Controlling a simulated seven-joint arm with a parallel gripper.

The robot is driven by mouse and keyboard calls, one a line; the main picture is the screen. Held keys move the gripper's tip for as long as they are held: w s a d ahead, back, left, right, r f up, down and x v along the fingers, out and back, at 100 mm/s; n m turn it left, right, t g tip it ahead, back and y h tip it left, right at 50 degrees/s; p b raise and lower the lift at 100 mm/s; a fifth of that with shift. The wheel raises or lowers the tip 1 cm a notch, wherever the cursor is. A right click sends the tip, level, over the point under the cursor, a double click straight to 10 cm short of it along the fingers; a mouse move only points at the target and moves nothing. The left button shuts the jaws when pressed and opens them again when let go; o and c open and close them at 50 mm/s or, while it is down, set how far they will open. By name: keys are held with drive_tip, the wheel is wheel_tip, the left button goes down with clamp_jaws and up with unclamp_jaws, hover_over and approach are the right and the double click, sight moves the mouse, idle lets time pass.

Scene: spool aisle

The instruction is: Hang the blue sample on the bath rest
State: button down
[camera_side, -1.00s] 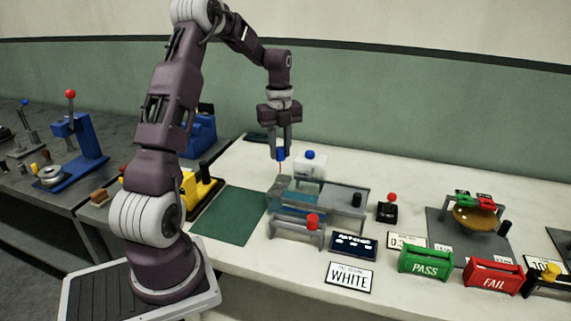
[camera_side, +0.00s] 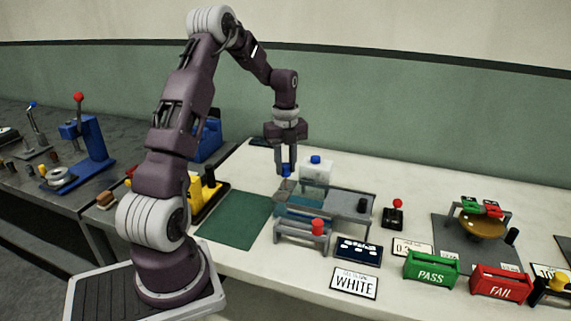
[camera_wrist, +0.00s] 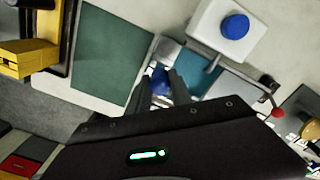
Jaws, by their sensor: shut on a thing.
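The blue sample shows as a blue cap (camera_side: 286,171) between the fingers of my gripper (camera_side: 285,167); in the wrist view its blue top (camera_wrist: 160,82) sits between the two fingertips (camera_wrist: 164,92). My gripper is shut on it, pointing down. The sample is just above the grey block at the left end of the bath (camera_side: 298,206), a blue-filled basin in a grey frame. The lower part of the sample is hidden, and I cannot tell whether it touches the rest. The bath's blue surface also shows in the wrist view (camera_wrist: 222,88).
A white box (camera_side: 317,174) with a blue knob stands just behind the bath. A green mat (camera_side: 238,218) lies clear to the left. A red-knobbed switch (camera_side: 394,215) and PASS bin (camera_side: 431,270) are to the right.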

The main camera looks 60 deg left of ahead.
sight(286, 187)
drive_tip(key=shift+f, duration=2.35)
drive_tip(key=c, duration=1.1)
unclamp_jaws()
drive_tip(key=shift+f, duration=0.1)
wheel_tip(286, 187, up, 7)
drive_tip(key=shift+r, duration=0.1)
drive_tip(key=s+d+r+n+t+y, duration=0.25)
drive_tip(key=d+r+n, duration=0.45)
drive_tip(key=d+r, duration=0.8)
drive_tip(key=s+d+n+t, duration=0.1)
drive_tip(key=s+d+n, duration=0.3)
drive_tip(key=s+d, duration=0.1)
drive_tip(key=s+d+n+t+h, duration=0.1)
drive_tip(key=s+d+n, duration=0.3)
drive_tip(key=s+d, duration=0.1)
drive_tip(key=s+d+n+t+h, duration=0.1)
drive_tip(key=s+d+n, duration=0.3)
drive_tip(key=s+d, duration=0.2)
drive_tip(key=shift+s+f+h, duration=0.1)
drive_tip(key=shift+s+h, duration=0.15)
drive_tip(key=shift+s, duration=0.35)
